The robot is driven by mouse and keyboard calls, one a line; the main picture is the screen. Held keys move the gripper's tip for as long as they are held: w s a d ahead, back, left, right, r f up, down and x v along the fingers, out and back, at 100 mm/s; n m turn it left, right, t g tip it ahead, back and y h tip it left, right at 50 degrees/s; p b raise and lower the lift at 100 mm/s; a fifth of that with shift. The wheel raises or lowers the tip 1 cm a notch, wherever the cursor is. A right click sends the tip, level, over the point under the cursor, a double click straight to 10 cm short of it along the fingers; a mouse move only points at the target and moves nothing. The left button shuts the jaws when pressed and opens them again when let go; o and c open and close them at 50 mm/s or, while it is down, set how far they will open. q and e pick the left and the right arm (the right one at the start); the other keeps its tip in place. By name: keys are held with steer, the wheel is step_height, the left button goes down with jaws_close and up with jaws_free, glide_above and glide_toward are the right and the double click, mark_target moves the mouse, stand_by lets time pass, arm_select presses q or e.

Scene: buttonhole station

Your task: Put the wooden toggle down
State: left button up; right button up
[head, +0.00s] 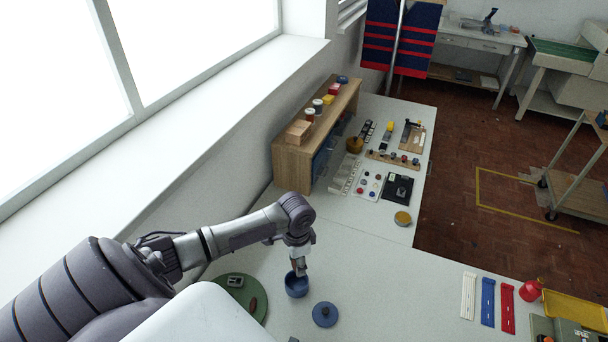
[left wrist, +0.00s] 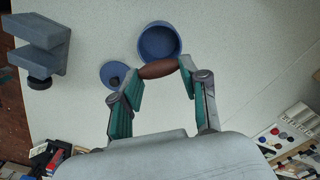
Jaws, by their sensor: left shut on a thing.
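My left gripper (head: 299,270) is shut on the brown wooden toggle (left wrist: 158,69). In the left wrist view the toggle lies crosswise between the fingertips (left wrist: 160,72). A blue bowl (head: 296,288) stands right below the gripper in the head view; it also shows in the left wrist view (left wrist: 152,54), its inside visible, with the toggle overlapping its rim. I cannot tell if they touch. The round blue lid (head: 325,315) with a dark knob lies on the table beside the bowl. My right gripper is in neither view.
A round green mat (head: 232,308) left of the bowl bears a small grey piece and a reddish-brown oval piece. White, blue (head: 488,302) and red strips lie to the right. A wooden shelf (head: 293,166) stands behind. The table right of the lid is clear.

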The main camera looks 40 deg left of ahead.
arm_select(q)
glide_above(299, 286)
step_height(299, 286, down, 4)
steer(key=shift+f, duration=0.25)
steer(key=shift+s+f+b, duration=0.1)
steer(key=shift+f+b, duration=0.4)
steer(key=shift+f, duration=0.45)
steer(key=o, duration=0.8)
steer(key=shift+c, duration=0.2)
